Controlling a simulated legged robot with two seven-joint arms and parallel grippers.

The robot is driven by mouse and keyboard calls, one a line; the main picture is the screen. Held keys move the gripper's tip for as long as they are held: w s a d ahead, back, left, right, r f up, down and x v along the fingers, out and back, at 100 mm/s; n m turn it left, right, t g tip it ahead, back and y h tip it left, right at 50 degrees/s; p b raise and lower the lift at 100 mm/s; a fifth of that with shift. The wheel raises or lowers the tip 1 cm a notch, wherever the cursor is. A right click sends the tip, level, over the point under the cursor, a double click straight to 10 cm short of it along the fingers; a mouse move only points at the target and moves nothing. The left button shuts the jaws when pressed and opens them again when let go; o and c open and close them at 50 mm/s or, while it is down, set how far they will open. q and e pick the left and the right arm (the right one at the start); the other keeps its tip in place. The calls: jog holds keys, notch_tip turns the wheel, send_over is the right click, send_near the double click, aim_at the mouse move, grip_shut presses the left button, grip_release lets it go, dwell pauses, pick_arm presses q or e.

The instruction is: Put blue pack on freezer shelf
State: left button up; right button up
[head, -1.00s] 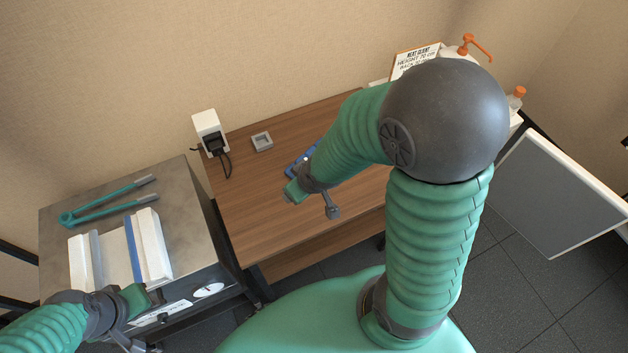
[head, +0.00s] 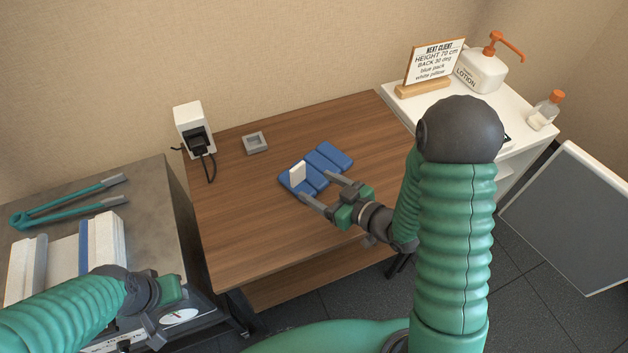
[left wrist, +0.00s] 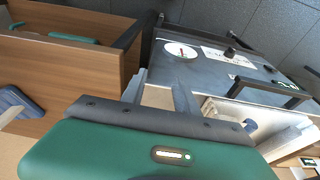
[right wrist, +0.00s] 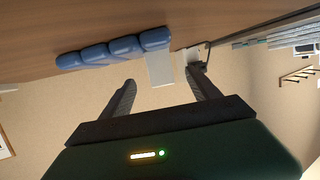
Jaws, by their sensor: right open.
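The blue pack (head: 332,155), a row of padded segments with a white tab (head: 297,173) standing up from it, lies on the wooden table. My right gripper (head: 317,187) is open at the pack's near side, fingers pointing toward it. In the right wrist view the pack (right wrist: 98,54) lies beyond the fingertips, and the white tab (right wrist: 160,68) shows in the gap between them; I cannot tell whether they touch. My left gripper (left wrist: 158,82) is open and empty by the steel unit; its fingers are hidden in the head view.
A small grey tray (head: 255,143) sits on the wooden table (head: 235,210). A sign (head: 435,62) and lotion bottle (head: 482,72) stand on the white cabinet at right.

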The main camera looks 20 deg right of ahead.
aim_at(299, 177)
jog(key=f+b, duration=0.1)
jog(key=b, duration=0.1)
jog(key=w+f+b, duration=0.1)
jog(key=b, duration=0.2)
jog(key=shift+w+d, duration=0.2)
jog(key=w+a+b, duration=0.1)
jog(key=w+b, duration=0.1)
jog(key=b, duration=0.1)
jog(key=shift+a+f, duration=0.1)
jog(key=shift+a, duration=0.25)
jog(key=shift+w+a, duration=0.8)
jog(key=shift+w, duration=0.35)
jog(key=x, duration=0.3)
jog(key=b+x, duration=0.1)
jog(key=x, duration=0.1)
jog(key=shift+w+d, duration=0.15)
jog(key=shift+d, duration=0.2)
jog(key=shift+a, duration=0.2)
jog(key=shift+c, duration=1.4)
grip_shut()
